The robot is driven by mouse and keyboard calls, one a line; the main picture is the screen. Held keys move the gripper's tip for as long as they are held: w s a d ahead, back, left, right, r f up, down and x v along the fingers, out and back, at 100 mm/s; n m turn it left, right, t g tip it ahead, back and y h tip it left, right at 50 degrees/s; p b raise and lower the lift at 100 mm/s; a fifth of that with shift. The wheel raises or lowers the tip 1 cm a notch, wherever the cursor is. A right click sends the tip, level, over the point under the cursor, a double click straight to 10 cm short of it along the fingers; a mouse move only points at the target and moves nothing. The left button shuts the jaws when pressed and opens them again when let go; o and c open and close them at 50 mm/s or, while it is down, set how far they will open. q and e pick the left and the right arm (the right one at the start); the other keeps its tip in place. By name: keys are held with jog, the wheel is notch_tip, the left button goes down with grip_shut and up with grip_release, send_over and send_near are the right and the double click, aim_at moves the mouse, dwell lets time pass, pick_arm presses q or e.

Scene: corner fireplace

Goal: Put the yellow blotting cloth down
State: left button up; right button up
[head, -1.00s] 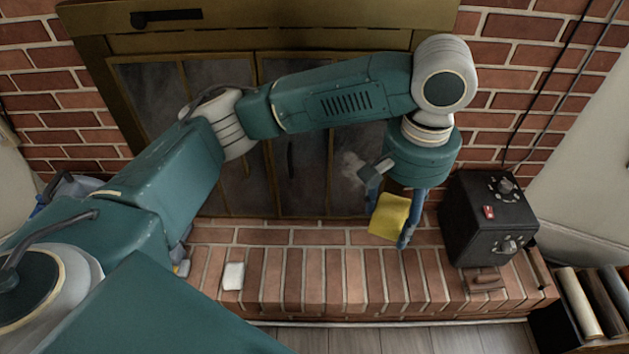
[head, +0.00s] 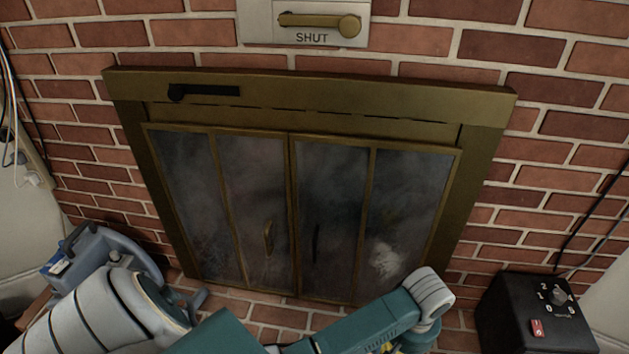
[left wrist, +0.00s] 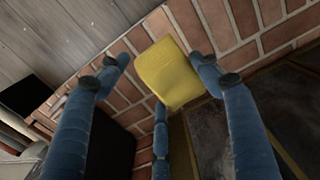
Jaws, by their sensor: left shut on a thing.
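The yellow blotting cloth (left wrist: 168,72) shows in the left wrist view as a folded pad between the blue fingers of my left gripper (left wrist: 163,78). The gripper is shut on it, with brick behind. I cannot tell how far the cloth is from the brick hearth. In the head view my left arm (head: 365,328) crosses the bottom edge, and the fingers are below the frame. My right gripper is in neither view.
The brass fireplace (head: 292,215) has its glass doors closed. A black control box (head: 535,312) stands at the right. A blue machine (head: 95,262) stands at the left. A lever plate marked SHUT (head: 318,38) is on the wall. Wooden floor (left wrist: 55,40) shows in the wrist view.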

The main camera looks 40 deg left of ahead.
pick_arm(q)
jog(key=shift+f, duration=0.4)
pick_arm(e)
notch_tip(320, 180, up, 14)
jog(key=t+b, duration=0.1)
jog(key=b, duration=0.4)
pick_arm(q)
notch_tip(320, 180, down, 14)
jog(key=shift+r+b, duration=0.2)
jog(key=shift+b, duration=0.2)
jog(key=shift+f, duration=0.8)
jog(key=shift+f+b, duration=0.35)
jog(key=shift+b, duration=0.05)
notch_tip(320, 180, down, 3)
jog(key=shift+f+b, duration=0.2)
jog(key=shift+b, duration=0.55)
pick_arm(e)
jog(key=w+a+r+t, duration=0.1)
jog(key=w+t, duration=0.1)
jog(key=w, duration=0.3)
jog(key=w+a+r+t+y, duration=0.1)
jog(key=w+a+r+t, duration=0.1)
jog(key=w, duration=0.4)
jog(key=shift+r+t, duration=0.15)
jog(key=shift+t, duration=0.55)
pick_arm(q)
jog(key=shift+f, duration=0.1)
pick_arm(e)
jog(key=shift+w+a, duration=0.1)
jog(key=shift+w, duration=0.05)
